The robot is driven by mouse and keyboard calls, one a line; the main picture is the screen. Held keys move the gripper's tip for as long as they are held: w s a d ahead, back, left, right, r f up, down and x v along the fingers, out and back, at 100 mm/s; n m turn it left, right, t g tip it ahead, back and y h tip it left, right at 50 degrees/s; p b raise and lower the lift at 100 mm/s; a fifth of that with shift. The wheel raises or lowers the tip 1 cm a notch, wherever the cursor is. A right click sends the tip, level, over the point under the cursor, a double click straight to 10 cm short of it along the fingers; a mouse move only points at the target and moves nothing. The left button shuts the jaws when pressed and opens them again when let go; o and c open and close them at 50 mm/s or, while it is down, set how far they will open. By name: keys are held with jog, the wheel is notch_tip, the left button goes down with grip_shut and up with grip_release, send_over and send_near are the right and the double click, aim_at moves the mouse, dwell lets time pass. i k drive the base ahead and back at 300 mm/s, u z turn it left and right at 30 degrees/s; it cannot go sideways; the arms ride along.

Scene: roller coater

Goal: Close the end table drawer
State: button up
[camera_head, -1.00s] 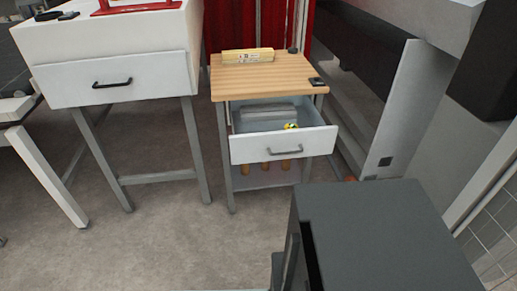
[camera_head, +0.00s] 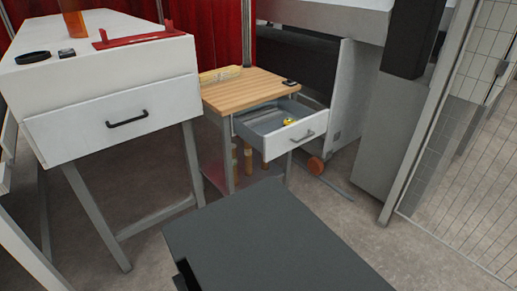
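The end table (camera_head: 252,92) has a light wood top and grey metal legs. Its drawer (camera_head: 297,135) has a white front with a dark bar handle (camera_head: 303,137) and is pulled open. A small yellow item (camera_head: 288,121) lies inside the drawer, with a grey shape near it. The drawer front faces the lower right of the picture. My gripper cannot be made out; only a dark grey box-shaped part of my body shows at the bottom, in front of and below the table.
A white desk (camera_head: 110,80) with a closed drawer (camera_head: 115,115) stands close on the left. A grey panel and wire mesh (camera_head: 465,190) stand at right. Floor between is clear.

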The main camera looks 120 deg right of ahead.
aim_at(270, 139)
jog(key=z, duration=0.05)
jog(key=i, duration=0.5)
jog(key=z, duration=4.85)
jog(key=i, duration=1)
jog(key=u, duration=0.1)
jog(key=k, duration=0.5)
jog(key=u, duration=0.5)
jog(key=i, duration=0.35)
jog(key=u, duration=0.05)
